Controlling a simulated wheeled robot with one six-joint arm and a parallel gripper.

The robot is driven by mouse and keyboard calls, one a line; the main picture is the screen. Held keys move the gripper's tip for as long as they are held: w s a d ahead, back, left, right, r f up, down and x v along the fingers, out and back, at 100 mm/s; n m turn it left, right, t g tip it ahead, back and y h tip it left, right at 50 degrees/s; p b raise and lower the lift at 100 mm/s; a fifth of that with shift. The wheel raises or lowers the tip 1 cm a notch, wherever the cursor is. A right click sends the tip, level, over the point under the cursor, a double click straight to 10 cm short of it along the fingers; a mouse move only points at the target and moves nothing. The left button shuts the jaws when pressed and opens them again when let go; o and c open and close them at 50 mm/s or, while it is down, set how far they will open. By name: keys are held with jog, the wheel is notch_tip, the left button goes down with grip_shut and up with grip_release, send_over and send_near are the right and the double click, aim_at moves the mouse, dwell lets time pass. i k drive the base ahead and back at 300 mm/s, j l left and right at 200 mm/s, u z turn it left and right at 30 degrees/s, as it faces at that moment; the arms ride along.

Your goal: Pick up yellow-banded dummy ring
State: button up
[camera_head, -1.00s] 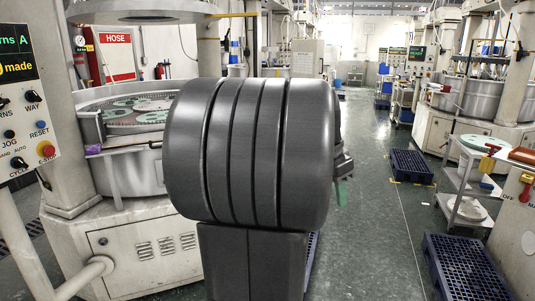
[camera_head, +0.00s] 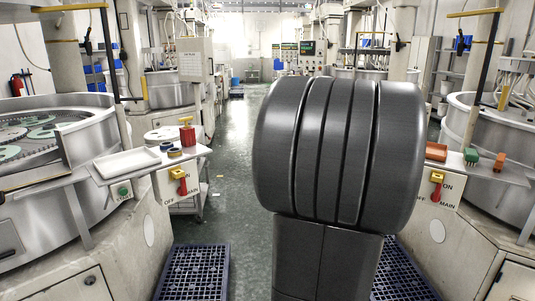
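On a narrow side shelf (camera_head: 108,178) at the left, beside a lapping machine, lie a small dark blue ring-like piece (camera_head: 166,146) and a small yellowish-tan ring-like piece (camera_head: 174,153), close together. They are too small to tell whether either is a ring with a yellow band. No other ring shows clearly. My gripper is not in view; my own dark grey arm or body part fills the middle right and hides what is behind it.
A white tray (camera_head: 127,163) and a red-topped item (camera_head: 187,134) share the left shelf. Blue pallets stand on the floor at left (camera_head: 193,273) and right (camera_head: 402,278). The aisle (camera_head: 236,150) is open.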

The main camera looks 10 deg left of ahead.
aim_at(176, 152)
jog(key=i+l+u, duration=0.1)
jog(key=i+u, duration=0.15)
jog(key=i, duration=0.2)
jog(key=i+l+u, duration=0.15)
jog(key=i+u, duration=0.15)
jog(key=i, duration=0.2)
jog(key=i+l+u, duration=0.35)
jog(key=i+u, duration=0.15)
jog(key=u, duration=0.2)
jog(key=i+l+u, duration=0.2)
jog(key=u, duration=0.3)
jog(key=i+l+u, duration=0.25)
jog(key=u, duration=0.2)
jog(key=i+l+u, duration=0.1)
jog(key=l+u, duration=0.4)
jog(key=i+l+u, duration=0.15)
jog(key=l+u, duration=0.7)
jog(key=i+l, duration=0.05)
jog(key=l, duration=0.05)
